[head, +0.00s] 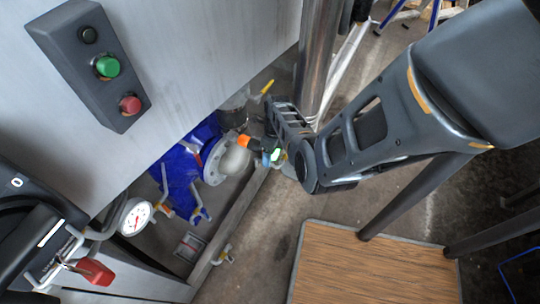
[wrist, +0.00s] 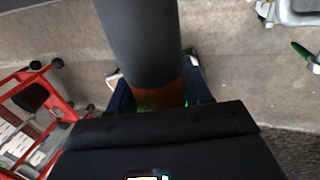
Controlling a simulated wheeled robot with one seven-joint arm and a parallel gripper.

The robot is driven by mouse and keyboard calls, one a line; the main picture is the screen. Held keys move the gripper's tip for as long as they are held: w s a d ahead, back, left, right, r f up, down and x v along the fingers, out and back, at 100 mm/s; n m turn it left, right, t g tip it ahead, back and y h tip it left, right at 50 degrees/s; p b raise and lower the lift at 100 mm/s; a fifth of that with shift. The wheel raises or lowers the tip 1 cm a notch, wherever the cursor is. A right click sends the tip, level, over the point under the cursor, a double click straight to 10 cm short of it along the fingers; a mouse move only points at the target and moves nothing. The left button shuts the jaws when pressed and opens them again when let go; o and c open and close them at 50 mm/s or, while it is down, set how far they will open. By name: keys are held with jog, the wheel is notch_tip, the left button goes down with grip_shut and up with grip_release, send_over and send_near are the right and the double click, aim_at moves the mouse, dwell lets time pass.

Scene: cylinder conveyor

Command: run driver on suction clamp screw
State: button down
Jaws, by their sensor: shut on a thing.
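My gripper (head: 268,148) is at the end of my arm, in the middle of the head view. It is shut on the driver, whose orange part (head: 243,142) shows just left of the fingers. In the wrist view the driver's wide dark body (wrist: 140,40) runs up from between the fingers (wrist: 158,97), with an orange-brown band at the grip. A blue pump (head: 178,170) stands low by the grey wall, with a pale round flange (head: 212,166) and a whitish pipe piece close to the driver. The clamp screw is too small to make out, and I cannot tell whether the driver touches it.
A grey panel with a green button (head: 108,67) and a red button (head: 130,105) is at upper left. A gauge (head: 135,217) and a red-handled valve (head: 95,271) are at lower left. A wooden platform (head: 345,265) is at bottom right. A red cart (wrist: 30,120) shows left in the wrist view.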

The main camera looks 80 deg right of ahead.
jog(key=shift+s+a+p, duration=0.2)
jog(key=shift+s+p, duration=0.25)
jog(key=shift+s, duration=0.45)
jog(key=shift+s+a+p, duration=0.2)
jog(key=shift+s+p, duration=0.2)
jog(key=shift+s, duration=0.45)
